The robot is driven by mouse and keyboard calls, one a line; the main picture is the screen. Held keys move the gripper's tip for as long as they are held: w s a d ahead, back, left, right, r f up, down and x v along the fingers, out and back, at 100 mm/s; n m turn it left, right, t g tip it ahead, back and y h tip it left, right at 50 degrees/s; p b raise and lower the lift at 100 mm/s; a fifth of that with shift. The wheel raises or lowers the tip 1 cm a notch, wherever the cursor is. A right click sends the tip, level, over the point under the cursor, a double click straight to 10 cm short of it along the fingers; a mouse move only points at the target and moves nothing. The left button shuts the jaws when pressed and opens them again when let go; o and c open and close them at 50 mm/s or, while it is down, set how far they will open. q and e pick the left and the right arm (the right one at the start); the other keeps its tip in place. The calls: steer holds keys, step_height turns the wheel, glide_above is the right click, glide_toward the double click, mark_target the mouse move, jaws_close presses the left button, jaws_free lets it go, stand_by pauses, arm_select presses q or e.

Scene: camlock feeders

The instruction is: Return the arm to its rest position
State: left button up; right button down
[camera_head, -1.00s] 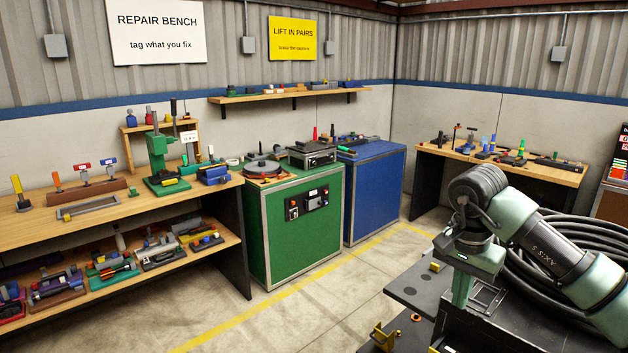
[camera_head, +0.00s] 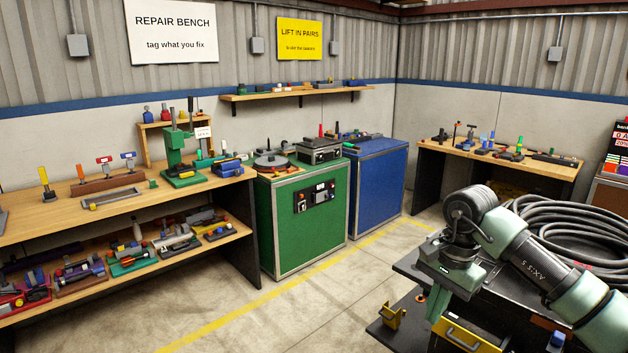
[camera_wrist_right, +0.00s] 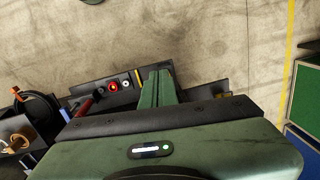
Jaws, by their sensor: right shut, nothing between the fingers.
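My right arm comes in from the right in the head view, with a pale green and black forearm and a dark, rounded wrist. My right gripper (camera_head: 446,272) hangs below that wrist, over the dark platform at the lower right. In the right wrist view, its green fingers (camera_wrist_right: 159,84) are together and empty, with the concrete floor beyond them. My left gripper is not in view.
A wooden repair bench (camera_head: 100,205) with a lower shelf stands at the left. A green cabinet (camera_head: 283,232) and a blue cabinet (camera_head: 378,195) stand in the middle. Coiled black hose (camera_head: 575,222) lies behind my arm. The floor (camera_head: 310,315) before the cabinets is clear.

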steer(key=a+f+m+t+y, duration=0.2)
steer(key=a+f+m+y, duration=1.3)
steer(key=a, duration=0.4)
steer(key=d+f+m+t+h, duration=0.3)
steer(key=f+m+t, duration=0.2)
steer(key=f+m, duration=0.4)
steer(key=d+f+m+t+h, duration=0.35)
steer(key=f+m, duration=0.35)
steer(key=m, duration=0.4)
steer(key=s+d+f+m+g+h, duration=0.1)
steer(key=s+d+f+m+h, duration=0.35)
steer(key=s+f+m, duration=0.55)
steer(key=s+d+f+m+g+h, duration=0.1)
steer(key=s+d+f+m+h, duration=0.35)
steer(key=s+f, duration=0.7)
steer(key=s+d+f+m+g, duration=0.1)
steer(key=s+f+m+g, duration=0.1)
steer(key=s, duration=0.8)
steer(key=s+d+f+m+g, duration=0.1)
steer(key=s+f+m+g, duration=0.2)
steer(key=s+f, duration=0.3)
steer(key=s+d+f+m+g, duration=0.1)
steer(key=s+f+m+g, duration=0.2)
steer(key=s, duration=1.1)
step_height(320, 180, down, 2)
steer(key=shift+m, duration=0.75)
steer(key=shift+d+h, duration=0.1)
steer(key=shift+h, duration=0.15)
